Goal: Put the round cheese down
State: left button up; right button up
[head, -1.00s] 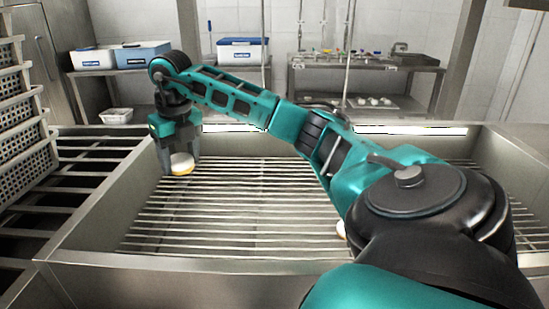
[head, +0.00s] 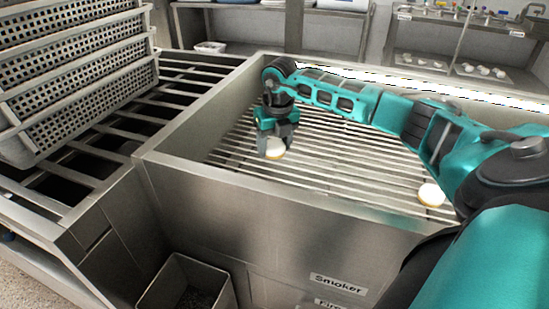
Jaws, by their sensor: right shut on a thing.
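A round cheese (head: 275,150), white on top with a yellowish side, is between the fingers of my right gripper (head: 273,146). The gripper is shut on it and points down. It is over the left part of the slatted grate (head: 330,165) inside the steel smoker. The cheese is low, close to the slats; I cannot tell if it touches them. A second round cheese (head: 431,194) lies on the grate at the right, beside my right arm. My left gripper is not in view.
Stacked perforated baskets (head: 75,75) stand on the dark slatted rack (head: 95,155) at the left. The smoker's steel wall (head: 270,205) rims the grate. An open metal bin (head: 187,285) stands below in front. Bare slats lie between the two cheeses.

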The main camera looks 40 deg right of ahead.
aim_at(274, 155)
jog(key=shift+f+b, duration=0.35)
jog(key=shift+f, duration=1.75)
jog(key=shift+f, duration=0.15)
jog(key=o, duration=1.2)
jog(key=shift+c, duration=0.2)
jog(key=shift+r, duration=0.4)
jog(key=r, duration=0.3)
jog(key=s+r+p, duration=0.1)
jog(key=r, duration=0.3)
jog(key=r+p, duration=0.1)
jog(key=r, duration=0.3)
jog(key=shift+s+a+r, duration=0.2)
jog(key=shift+s+a, duration=0.1)
jog(key=shift+s, duration=0.05)
jog(key=shift+r, duration=0.1)
